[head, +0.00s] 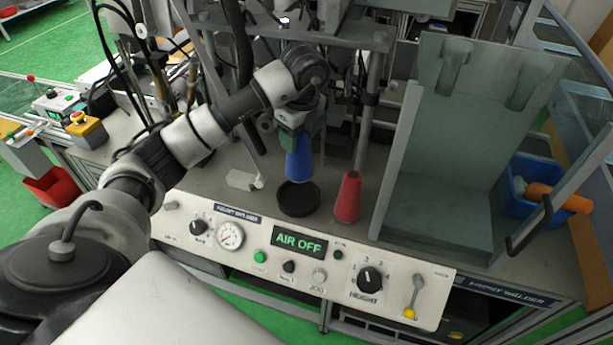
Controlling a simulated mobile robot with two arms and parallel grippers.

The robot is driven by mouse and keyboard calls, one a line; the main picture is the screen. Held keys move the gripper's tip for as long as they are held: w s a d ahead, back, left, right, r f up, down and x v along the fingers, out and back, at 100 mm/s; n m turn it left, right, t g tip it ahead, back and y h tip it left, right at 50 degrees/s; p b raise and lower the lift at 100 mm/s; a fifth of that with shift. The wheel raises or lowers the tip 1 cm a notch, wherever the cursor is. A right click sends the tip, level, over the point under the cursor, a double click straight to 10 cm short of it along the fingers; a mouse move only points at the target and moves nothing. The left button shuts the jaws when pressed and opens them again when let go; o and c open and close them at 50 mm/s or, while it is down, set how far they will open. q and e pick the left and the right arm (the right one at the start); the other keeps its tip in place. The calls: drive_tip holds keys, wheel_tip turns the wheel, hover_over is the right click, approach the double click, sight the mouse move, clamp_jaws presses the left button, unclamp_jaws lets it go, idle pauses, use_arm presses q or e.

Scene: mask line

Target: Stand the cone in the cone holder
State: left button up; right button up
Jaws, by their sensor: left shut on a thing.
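A blue cone (299,166) hangs wide end down from my left gripper (293,127), which is shut on its narrow upper part. The cone's lower end shows right at the far rim of a round black cone holder (298,205). I cannot tell from this view whether the cone touches the holder or is a little above it. The holder sits on the bench behind the control panel, and its inside looks dark. My right gripper is not in view.
A red cone (347,198) stands on the bench just right of the holder. A small white block (241,180) lies to the left. A tall grey-green fixture (440,205) stands on the right, with a blue bin (522,207) beyond it. The control panel (325,266) reads AIR OFF.

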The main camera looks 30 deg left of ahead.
sight(296, 156)
use_arm(q)
drive_tip(key=f, duration=0.2)
drive_tip(key=s+f+p, duration=0.1)
drive_tip(key=f, duration=0.1)
drive_tip(key=shift+s, duration=0.1)
drive_tip(key=shift+f, duration=0.65)
drive_tip(key=shift+w+f+p, duration=0.2)
drive_tip(key=shift+f+p, duration=0.2)
drive_tip(key=shift+f, duration=1.15)
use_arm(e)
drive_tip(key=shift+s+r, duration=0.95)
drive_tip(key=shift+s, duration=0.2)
use_arm(q)
drive_tip(key=o, duration=0.9)
drive_tip(key=shift+f, duration=0.15)
drive_tip(key=o, duration=0.4)
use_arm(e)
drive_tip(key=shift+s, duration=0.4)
